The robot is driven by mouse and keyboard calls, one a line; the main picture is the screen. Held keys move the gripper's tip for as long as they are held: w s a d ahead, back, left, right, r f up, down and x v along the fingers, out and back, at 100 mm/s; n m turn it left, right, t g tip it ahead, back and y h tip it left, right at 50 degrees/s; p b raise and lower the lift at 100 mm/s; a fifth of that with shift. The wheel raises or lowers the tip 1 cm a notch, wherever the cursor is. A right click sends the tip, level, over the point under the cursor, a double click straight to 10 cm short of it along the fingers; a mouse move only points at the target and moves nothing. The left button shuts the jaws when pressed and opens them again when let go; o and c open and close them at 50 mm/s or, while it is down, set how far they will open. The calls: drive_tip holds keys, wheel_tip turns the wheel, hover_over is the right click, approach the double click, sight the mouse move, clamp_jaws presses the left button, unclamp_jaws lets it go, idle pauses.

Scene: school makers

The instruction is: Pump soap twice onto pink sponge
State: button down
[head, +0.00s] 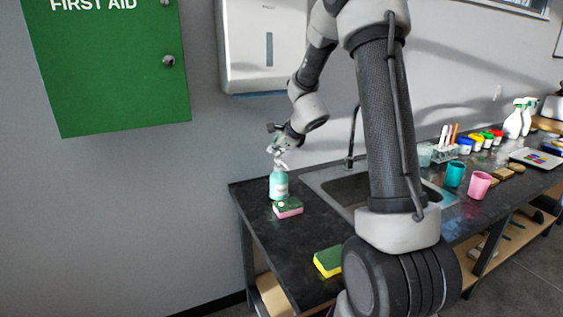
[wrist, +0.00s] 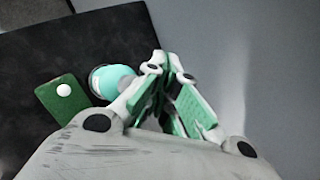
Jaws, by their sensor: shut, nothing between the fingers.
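A teal soap bottle (head: 278,186) with a pump top stands upright at the left end of the dark counter in the head view. The pink sponge (head: 288,210) with a green top lies just in front of it; a small white blob is on its top. In the wrist view the sponge (wrist: 62,100) shows its green face with a round white spot, left of the bottle (wrist: 108,80). My gripper (wrist: 168,62) is shut and empty, pointing down over the pump, which it largely hides. I cannot tell if it touches the pump.
A yellow sponge with a green top (head: 327,262) lies nearer the front edge. A sink (head: 335,188) with a black faucet is to the right. Teal (head: 455,173) and pink (head: 479,184) cups stand beyond it. A white dispenser (head: 265,50) hangs above.

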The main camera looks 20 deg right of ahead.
sight(276, 159)
drive_tip(key=shift+f, duration=0.1)
idle(0.3)
drive_tip(key=shift+f, duration=0.5)
idle(0.3)
drive_tip(key=shift+r, duration=0.6)
drive_tip(key=shift+r, duration=3)
